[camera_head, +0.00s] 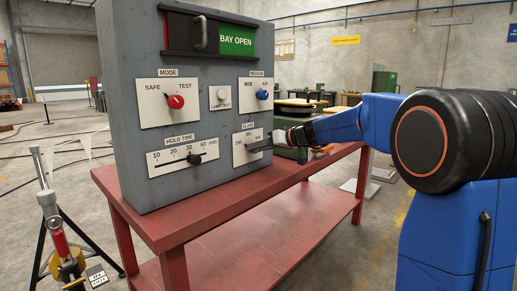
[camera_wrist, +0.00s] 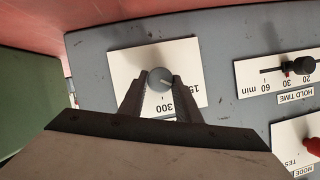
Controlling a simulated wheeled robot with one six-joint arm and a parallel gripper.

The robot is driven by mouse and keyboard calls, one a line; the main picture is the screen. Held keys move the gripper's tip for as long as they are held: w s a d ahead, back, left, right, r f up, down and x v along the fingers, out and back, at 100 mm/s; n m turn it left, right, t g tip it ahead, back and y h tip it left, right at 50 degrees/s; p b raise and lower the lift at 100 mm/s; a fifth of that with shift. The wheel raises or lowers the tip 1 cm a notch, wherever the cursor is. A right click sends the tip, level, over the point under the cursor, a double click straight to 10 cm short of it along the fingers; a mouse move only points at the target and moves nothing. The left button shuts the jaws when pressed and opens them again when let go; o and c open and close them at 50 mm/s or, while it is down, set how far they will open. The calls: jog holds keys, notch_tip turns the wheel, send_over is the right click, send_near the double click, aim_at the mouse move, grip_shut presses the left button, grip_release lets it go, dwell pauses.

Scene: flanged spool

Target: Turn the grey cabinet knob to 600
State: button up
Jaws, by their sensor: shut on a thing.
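The grey knob (camera_wrist: 159,79) sits on a white scale plate (camera_wrist: 121,62) of the grey cabinet, seen upside down in the wrist view. My gripper (camera_wrist: 160,84) is shut on the knob, with one black finger on each side. The numbers 300 and part of another starting with 15 show below the knob. A pale mark shows at its lower right; its exact reading is unclear. No 600 is readable. In the head view, my gripper (camera_head: 264,147) reaches the plate (camera_head: 239,155) from the right and hides the knob.
The cabinet (camera_head: 130,60) stands on a red bench (camera_head: 165,230). Nearby are the red mode knob (camera_head: 176,101), the lamp test button (camera_head: 221,93), a blue knob (camera_head: 263,95) and the black hold time slider (camera_head: 195,159). A green object (camera_head: 290,154) lies right of the cabinet.

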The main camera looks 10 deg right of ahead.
jog(key=m+t+y, duration=0.1)
jog(key=m+y, duration=0.1)
jog(key=m, duration=0.5)
jog(key=f+m+y, duration=0.1)
jog(key=m+y, duration=0.2)
jog(key=m, duration=0.3)
jog(key=m+t+y, duration=0.1)
jog(key=m+y, duration=0.1)
jog(key=m, duration=0.5)
jog(key=shift+w+d+f+m+t, duration=0.1)
jog(key=shift+d+f+m+t, duration=0.1)
jog(key=shift+f+m+t, duration=0.15)
jog(key=shift+m, duration=0.25)
dwell(0.4)
jog(key=o, duration=1.1)
jog(key=shift+c, duration=0.2)
jog(key=v, duration=1.7)
jog(key=shift+f, duration=0.4)
